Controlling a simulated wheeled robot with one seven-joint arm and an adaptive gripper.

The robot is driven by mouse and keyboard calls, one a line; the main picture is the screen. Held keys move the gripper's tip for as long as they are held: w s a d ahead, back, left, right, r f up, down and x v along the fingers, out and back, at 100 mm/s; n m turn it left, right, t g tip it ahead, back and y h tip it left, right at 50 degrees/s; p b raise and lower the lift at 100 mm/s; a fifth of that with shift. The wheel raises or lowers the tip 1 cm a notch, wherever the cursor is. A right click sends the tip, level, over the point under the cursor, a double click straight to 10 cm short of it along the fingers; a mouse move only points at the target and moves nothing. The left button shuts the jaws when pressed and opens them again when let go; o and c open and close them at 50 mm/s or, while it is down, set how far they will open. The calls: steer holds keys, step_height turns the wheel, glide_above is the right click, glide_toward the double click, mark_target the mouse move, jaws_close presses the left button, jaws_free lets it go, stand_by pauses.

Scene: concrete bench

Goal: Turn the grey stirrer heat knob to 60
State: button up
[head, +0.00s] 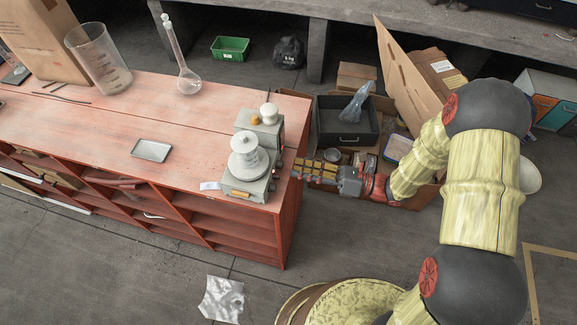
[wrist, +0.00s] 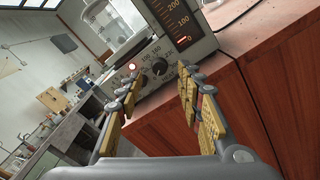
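The grey stirrer (head: 250,186) stands at the right end of the red bench, with a white stacked round top. In the wrist view its front panel (wrist: 200,47) shows a small dark heat knob (wrist: 159,67) with numbers around it. Its pointer setting is too small to read surely. A lit indicator (wrist: 132,66) is left of the knob, and a scale (wrist: 172,16) with an orange glow at 0 is above. My gripper (head: 299,168) is just right of the stirrer; in the wrist view (wrist: 157,72) its fingers are open, apart, with the knob seen between them. Contact cannot be told.
A second grey device (head: 265,128) stands behind the stirrer. A metal tray (head: 151,150), a flask (head: 188,80) and a beaker (head: 100,60) are further left on the bench (head: 100,135). Boxes and a black crate (head: 347,122) lie on the floor to the right.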

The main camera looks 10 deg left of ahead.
mark_target(280, 165)
steer(key=shift+w+a+b, duration=0.15)
steer(key=shift+a+b, duration=0.25)
steer(key=shift+a, duration=1.75)
steer(key=c, duration=0.4)
jaws_close()
